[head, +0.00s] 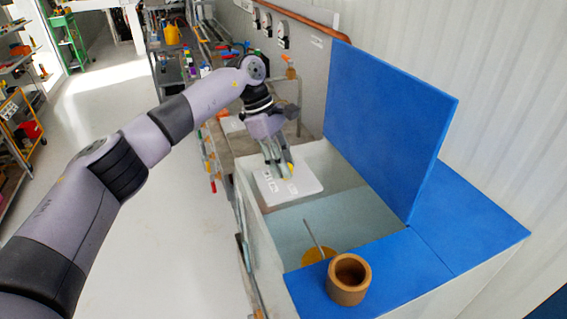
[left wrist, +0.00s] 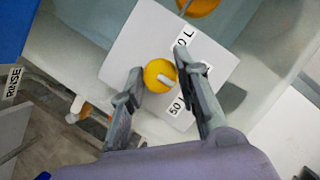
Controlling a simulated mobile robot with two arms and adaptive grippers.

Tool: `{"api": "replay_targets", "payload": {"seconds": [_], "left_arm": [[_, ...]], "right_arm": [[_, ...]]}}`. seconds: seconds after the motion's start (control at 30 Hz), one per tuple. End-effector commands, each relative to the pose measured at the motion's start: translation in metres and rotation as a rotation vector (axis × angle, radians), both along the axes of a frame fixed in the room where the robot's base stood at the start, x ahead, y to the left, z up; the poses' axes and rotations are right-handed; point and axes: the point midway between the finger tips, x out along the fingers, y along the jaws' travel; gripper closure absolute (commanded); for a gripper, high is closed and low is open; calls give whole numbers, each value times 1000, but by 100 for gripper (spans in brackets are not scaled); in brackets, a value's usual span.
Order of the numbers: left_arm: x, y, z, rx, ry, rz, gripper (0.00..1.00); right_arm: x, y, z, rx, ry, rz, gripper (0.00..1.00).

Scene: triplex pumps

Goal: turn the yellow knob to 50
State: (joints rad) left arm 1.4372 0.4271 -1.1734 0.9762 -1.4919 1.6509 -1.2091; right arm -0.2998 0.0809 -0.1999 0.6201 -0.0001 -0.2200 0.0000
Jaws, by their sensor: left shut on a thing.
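The yellow knob (left wrist: 159,73) sits on a white square plate (left wrist: 130,42) in the left wrist view. Its white pointer points right and slightly down, between the "0 L" label (left wrist: 184,39) at the upper right and the "50" label (left wrist: 176,106) below right. Another label is mostly hidden by a finger. My left gripper (left wrist: 160,79) has one finger on each side of the knob and is shut on it. In the head view, my left gripper (head: 281,170) reaches down to the white plate (head: 305,184), and a bit of yellow knob (head: 291,167) shows. My right gripper is not in view.
The plate is inside a pale basin (head: 255,185) with a raised blue lid (head: 385,125). A brown cup (head: 348,280) stands on the blue top in front. An orange round part (head: 316,255) is in the basin. The floor (head: 135,200) at left is clear.

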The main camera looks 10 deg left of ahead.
Motion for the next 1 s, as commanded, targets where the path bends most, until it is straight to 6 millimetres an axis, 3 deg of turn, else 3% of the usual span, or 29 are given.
{"api": "replay_targets", "payload": {"seconds": [0.5, 1.0], "left_arm": [[3, -1, 2, 2, -3, -409, 99], [4, -1, 2, 2, -6, -543, 99]], "right_arm": [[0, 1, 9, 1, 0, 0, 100], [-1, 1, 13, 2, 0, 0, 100]]}}
